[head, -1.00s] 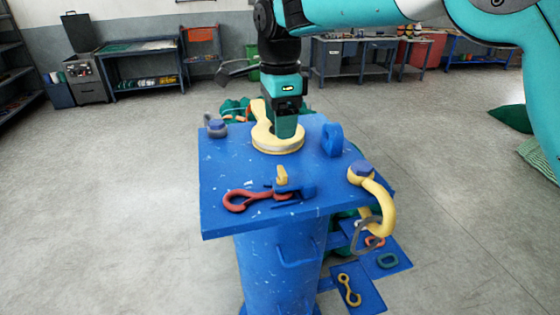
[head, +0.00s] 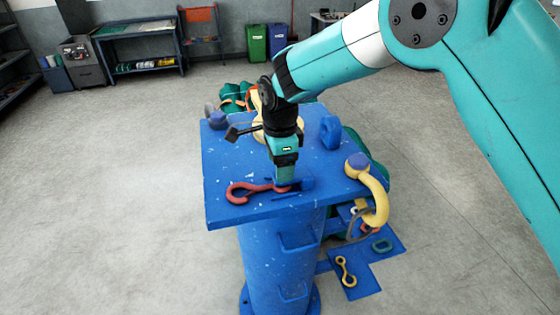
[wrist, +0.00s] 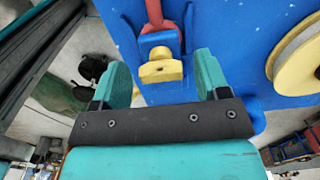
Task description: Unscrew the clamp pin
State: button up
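The clamp pin (wrist: 161,68) is a yellow winged piece in front of the blue clamp block, seen in the wrist view. My gripper (wrist: 163,76) is open, with one teal finger on each side of the pin and visible gaps between. In the head view my gripper (head: 286,184) points down over the clamp and hides the pin. The blue clamp block (head: 307,183) shows just right of my fingers. A red hook (head: 250,187) lies on the blue table with its shank end at the clamp.
The blue pedestal table (head: 225,165) also bears a yellow shackle (head: 377,203) at the right edge, a blue ring (head: 330,132) and a grey shackle (head: 217,119). A yellow round piece stands behind my gripper. Below, a blue shelf (head: 362,283) holds a small yellow hook (head: 346,272) and a green ring (head: 382,246).

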jog(key=c, duration=0.8)
